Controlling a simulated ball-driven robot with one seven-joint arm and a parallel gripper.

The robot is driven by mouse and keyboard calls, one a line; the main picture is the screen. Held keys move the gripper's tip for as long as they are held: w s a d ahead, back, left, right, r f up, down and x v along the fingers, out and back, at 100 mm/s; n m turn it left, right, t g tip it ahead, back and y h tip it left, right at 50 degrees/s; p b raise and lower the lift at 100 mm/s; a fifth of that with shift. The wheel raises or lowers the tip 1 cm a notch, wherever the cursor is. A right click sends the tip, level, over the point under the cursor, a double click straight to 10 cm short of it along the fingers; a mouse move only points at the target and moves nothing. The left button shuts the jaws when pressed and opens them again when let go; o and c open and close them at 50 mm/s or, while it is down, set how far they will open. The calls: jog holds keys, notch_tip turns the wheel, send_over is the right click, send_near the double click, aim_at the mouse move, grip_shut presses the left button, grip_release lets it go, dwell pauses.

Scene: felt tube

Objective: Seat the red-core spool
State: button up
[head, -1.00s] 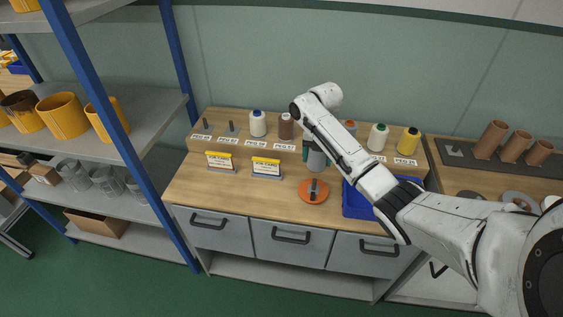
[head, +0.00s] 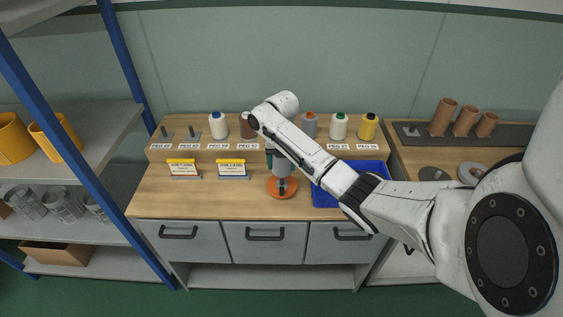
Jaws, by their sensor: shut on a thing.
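My gripper (head: 282,186) is low over the middle of the wooden bench, pointing down. Its dark fingers are shut at the centre of a flat orange round piece (head: 273,193), which is on or just above the bench top; the exact grip is too small to see. On the raised back ledge, a grey spool with an orange-red top (head: 309,126) stands upright, partly behind my arm. Also upright there are a white blue-topped spool (head: 218,126), a brown spool (head: 245,128), a white green-topped spool (head: 339,127) and a yellow spool (head: 367,128). Two bare pegs (head: 192,133) (head: 164,134) stand at left.
A blue bin (head: 325,198) is right of my gripper, partly under my arm. Two yellow-topped cards (head: 183,168) (head: 232,168) stand left. A blue-posted shelf (head: 70,120) is far left. Brown tubes (head: 464,122) stand on the right bench. The left bench front is clear.

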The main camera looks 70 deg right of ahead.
aim_at(282, 175)
jog(key=shift+f+b, duration=2.15)
jog(key=shift+f, duration=0.75)
jog(key=shift+f, duration=0.2)
jog(key=o, duration=1.4)
jog(key=shift+c, duration=0.2)
notch_tip(282, 175, up, 11)
jog(key=shift+f, duration=0.15)
